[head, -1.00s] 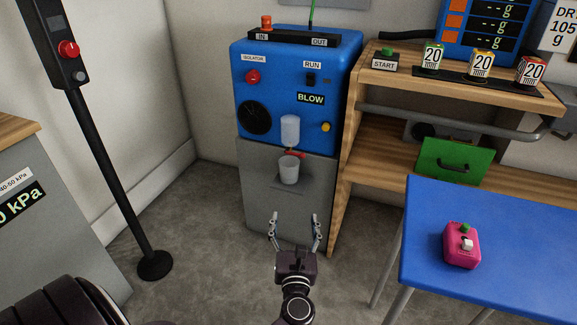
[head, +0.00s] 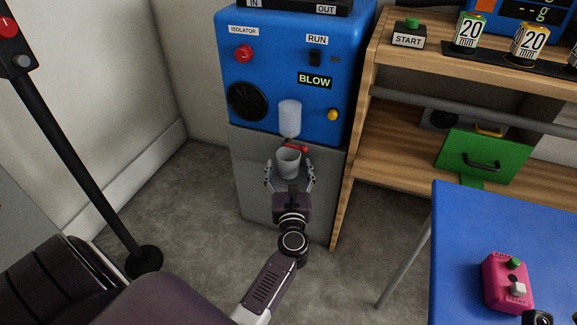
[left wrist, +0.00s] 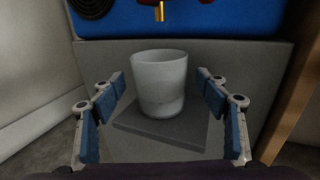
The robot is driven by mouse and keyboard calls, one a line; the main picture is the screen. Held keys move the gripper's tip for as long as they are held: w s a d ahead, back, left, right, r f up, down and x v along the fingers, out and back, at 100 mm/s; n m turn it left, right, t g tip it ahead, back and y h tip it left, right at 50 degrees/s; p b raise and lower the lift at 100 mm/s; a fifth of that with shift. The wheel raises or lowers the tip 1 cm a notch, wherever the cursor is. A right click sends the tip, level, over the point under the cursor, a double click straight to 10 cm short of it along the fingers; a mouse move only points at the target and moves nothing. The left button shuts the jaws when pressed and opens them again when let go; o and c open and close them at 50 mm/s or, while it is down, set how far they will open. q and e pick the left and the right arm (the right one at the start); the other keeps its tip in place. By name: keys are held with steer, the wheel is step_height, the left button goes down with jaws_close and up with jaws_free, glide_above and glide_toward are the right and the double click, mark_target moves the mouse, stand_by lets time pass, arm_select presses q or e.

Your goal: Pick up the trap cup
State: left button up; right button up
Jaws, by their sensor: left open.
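The trap cup (head: 289,162) is a pale, translucent cup. It stands upright on a small grey shelf on the front of the machine, below a clear bowl (head: 289,118) and a red valve handle (head: 296,148). My left gripper (head: 290,178) is open, with one finger on each side of the cup in the head view. In the left wrist view the cup (left wrist: 160,83) stands on the grey shelf (left wrist: 163,137), centred between the open blue-padded fingers (left wrist: 162,95) and a little beyond them. Gaps show on both sides. My right gripper is not clearly in view.
The blue and grey machine (head: 240,170) stands behind the cup. A wooden bench (head: 372,150) is close on the right. A blue table (head: 460,230) with a pink box (head: 506,284) is at lower right. A black post (head: 85,165) stands at left.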

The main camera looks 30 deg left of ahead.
arm_select(q)
steer(key=x, duration=0.2)
steer(key=shift+w+a, duration=0.15)
steer(key=shift+w, duration=0.1)
steer(key=c, duration=1.2)
steer(key=shift+c, duration=0.6)
steer(key=shift+r, duration=0.15)
